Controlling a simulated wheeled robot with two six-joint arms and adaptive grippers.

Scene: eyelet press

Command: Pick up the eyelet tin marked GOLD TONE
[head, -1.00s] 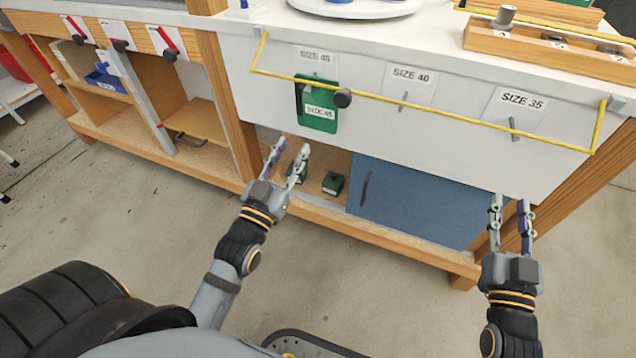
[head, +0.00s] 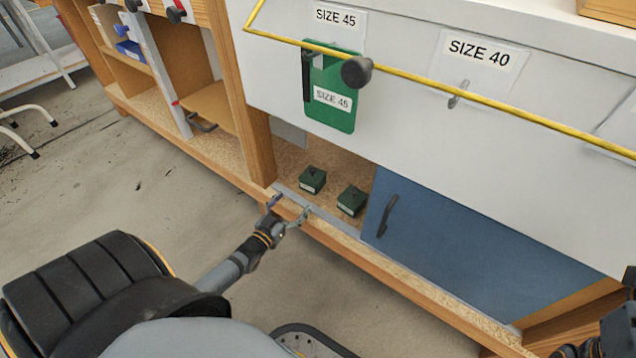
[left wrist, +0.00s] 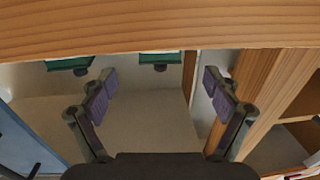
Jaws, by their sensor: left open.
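Two small dark green tins stand on the low shelf: a left one (head: 312,180) and a right one (head: 352,200). Their markings are too small to read, so I cannot tell which is GOLD TONE. My left gripper (head: 288,207) is open and empty at the shelf's front edge, just short of the tins. In the left wrist view its fingers (left wrist: 159,82) are spread wide, with two green tins, (left wrist: 69,64) and (left wrist: 160,59), beyond them and partly cut off by a wooden beam.
A wooden rail (head: 395,290) runs along the shelf front. A blue door (head: 470,255) with a dark handle closes the bay to the right, and a wooden post (head: 243,90) stands left. A green SIZE 45 plate (head: 333,112) and yellow bar (head: 420,75) are above.

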